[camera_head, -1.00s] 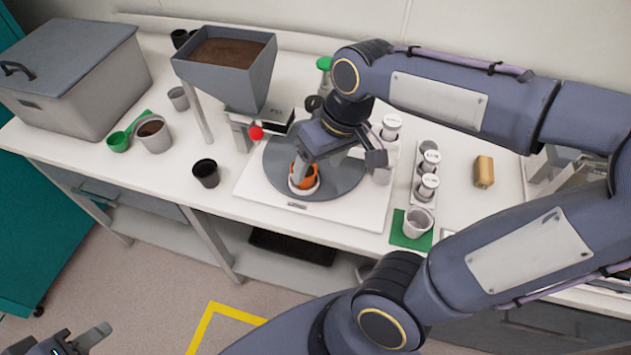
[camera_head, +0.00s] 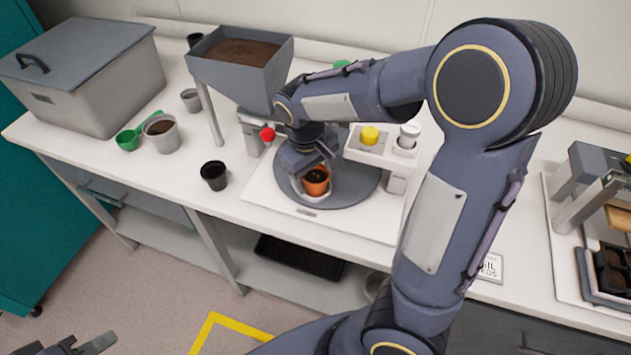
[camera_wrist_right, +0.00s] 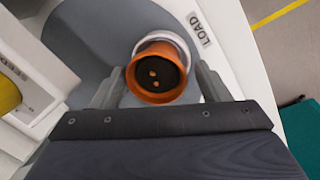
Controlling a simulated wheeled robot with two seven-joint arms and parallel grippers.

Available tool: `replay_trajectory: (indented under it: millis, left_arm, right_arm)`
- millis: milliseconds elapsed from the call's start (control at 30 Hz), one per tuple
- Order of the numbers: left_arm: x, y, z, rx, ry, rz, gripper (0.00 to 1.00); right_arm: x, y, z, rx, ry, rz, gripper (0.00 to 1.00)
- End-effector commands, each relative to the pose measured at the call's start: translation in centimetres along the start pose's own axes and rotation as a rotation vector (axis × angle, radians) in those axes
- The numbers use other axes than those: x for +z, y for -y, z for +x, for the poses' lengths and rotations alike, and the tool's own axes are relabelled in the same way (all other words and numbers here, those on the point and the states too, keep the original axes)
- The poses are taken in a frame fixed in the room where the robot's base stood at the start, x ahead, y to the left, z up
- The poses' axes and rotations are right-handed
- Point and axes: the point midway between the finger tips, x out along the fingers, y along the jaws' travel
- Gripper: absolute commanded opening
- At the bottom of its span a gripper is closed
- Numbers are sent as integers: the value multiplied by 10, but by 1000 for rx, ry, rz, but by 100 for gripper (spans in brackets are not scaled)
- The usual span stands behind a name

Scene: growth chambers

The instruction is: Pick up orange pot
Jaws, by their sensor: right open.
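The orange pot (camera_head: 316,182) stands in a white holder at the front of the round grey turntable. It holds dark soil with two small tan seeds, seen in the right wrist view (camera_wrist_right: 157,76). My right gripper (camera_head: 318,160) is at the pot, reaching in from behind it in the head view. In the wrist view its open fingers (camera_wrist_right: 159,78) lie on either side of the pot, with a gap showing at least on the right. My left gripper (camera_head: 85,346) is partly in view at the bottom left, far from the bench.
A soil hopper (camera_head: 240,65) with a red knob (camera_head: 267,134) stands left of the turntable (camera_head: 357,184). A black pot (camera_head: 214,175) stands on the bench nearby. A white unit with a yellow button (camera_head: 370,135) is close on the right.

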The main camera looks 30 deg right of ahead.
Motion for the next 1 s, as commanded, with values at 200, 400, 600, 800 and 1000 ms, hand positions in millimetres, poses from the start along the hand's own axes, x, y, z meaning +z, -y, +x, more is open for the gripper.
replay_trajectory:
  millis: [200, 400, 600, 800, 1000]
  left_arm:
    - [0, 0, 0, 0, 0, 0, 36]
    - [0, 0, 0, 0, 0, 0, 36]
    - [0, 0, 0, 0, 0, 0, 36]
    - [0, 0, 0, 0, 0, 0, 36]
    - [0, 0, 1, 0, 0, 0, 36]
  right_arm:
    - [0, 0, 3, -1, 0, 0, 69]
    - [0, 0, 3, -1, -1, 0, 49]
    - [0, 0, 3, -1, -1, 1, 29]
    - [0, 0, 2, -2, -1, 1, 29]
    - [-1, -1, -10, -2, -6, 1, 29]
